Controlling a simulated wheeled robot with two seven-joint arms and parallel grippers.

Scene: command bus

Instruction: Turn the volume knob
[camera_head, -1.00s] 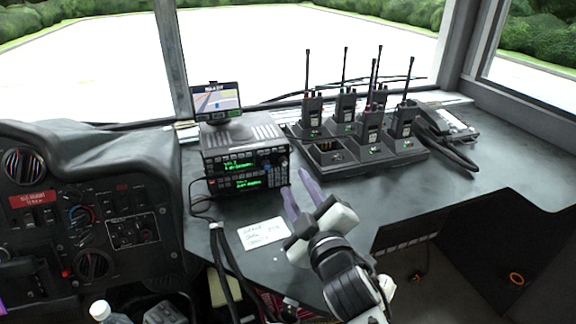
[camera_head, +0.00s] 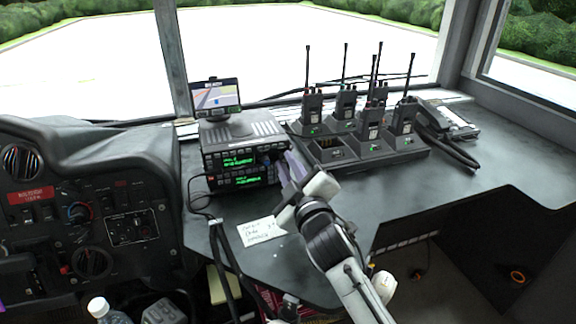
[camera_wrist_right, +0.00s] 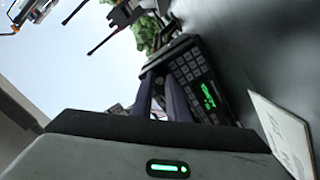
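A grey two-stacked radio unit (camera_head: 236,160) with green displays sits on the dashboard counter, under a small navigation screen. In the wrist view, its keypad and a green display (camera_wrist_right: 208,95) show beside my fingers. My right gripper (camera_head: 287,170) is at the right end of the radio's front face, its purple fingers pointing at it. In the wrist view the fingers (camera_wrist_right: 160,95) are apart with a gap between them. A purple sliver at the left edge may be my left gripper (camera_head: 2,307).
Several handheld radios stand in a black charger (camera_head: 375,157) right of the radio unit. A white note (camera_head: 258,232) lies in front of it, and black cables (camera_head: 222,255) hang at its left. A bottle (camera_head: 100,308) stands low at left.

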